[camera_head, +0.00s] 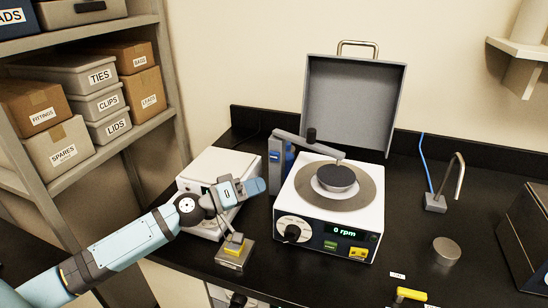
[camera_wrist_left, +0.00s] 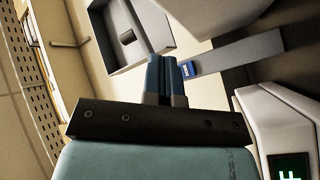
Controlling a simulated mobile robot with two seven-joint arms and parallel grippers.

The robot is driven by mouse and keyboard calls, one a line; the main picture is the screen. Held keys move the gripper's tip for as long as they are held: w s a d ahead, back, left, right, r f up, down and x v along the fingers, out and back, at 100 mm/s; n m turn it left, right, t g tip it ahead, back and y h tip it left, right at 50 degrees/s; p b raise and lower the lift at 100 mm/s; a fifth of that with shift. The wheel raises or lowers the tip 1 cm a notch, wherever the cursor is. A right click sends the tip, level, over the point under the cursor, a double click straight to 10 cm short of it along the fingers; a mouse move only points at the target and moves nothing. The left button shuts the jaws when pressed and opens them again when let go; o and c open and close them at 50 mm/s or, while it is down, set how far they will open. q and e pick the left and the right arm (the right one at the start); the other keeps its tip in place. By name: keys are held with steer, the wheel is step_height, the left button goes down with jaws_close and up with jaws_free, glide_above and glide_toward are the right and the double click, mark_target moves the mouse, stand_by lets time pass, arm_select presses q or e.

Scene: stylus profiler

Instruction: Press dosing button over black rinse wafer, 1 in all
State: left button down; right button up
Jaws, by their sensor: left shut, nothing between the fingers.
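The dosing button (camera_head: 275,157) is a small blue patch on the grey post (camera_head: 280,175) at the left of the spinner; it also shows in the left wrist view (camera_wrist_left: 186,68). The post's arm reaches over the black wafer (camera_head: 336,177), which lies on the round chuck in the white spinner (camera_head: 300,200). The spinner reads 0 rpm. My left gripper (camera_head: 260,186) is shut and empty, in front of and below the button in the head view. In the left wrist view the closed fingertips (camera_wrist_left: 161,62) are close beside the button; contact cannot be told. My right gripper is not in view.
The spinner's grey lid (camera_head: 350,105) stands open behind. A white instrument (camera_head: 207,172) is under my left arm, with a small yellow-topped block (camera_head: 235,252) in front. A bent metal tap (camera_head: 458,180) and a grey disc (camera_head: 446,250) are at the right. Shelves with boxes stand left.

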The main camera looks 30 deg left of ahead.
mark_target(274, 157)
arm_select(q)
steer(key=w+a+b, duration=0.1)
steer(key=w+a, duration=0.1)
steer(key=w, duration=0.6)
steer(key=shift+w, duration=0.15)
stand_by(0.8)
stand_by(0.9)
steer(key=shift+w, duration=0.15)
steer(key=shift+w+a, duration=0.1)
steer(key=shift+w, duration=0.2)
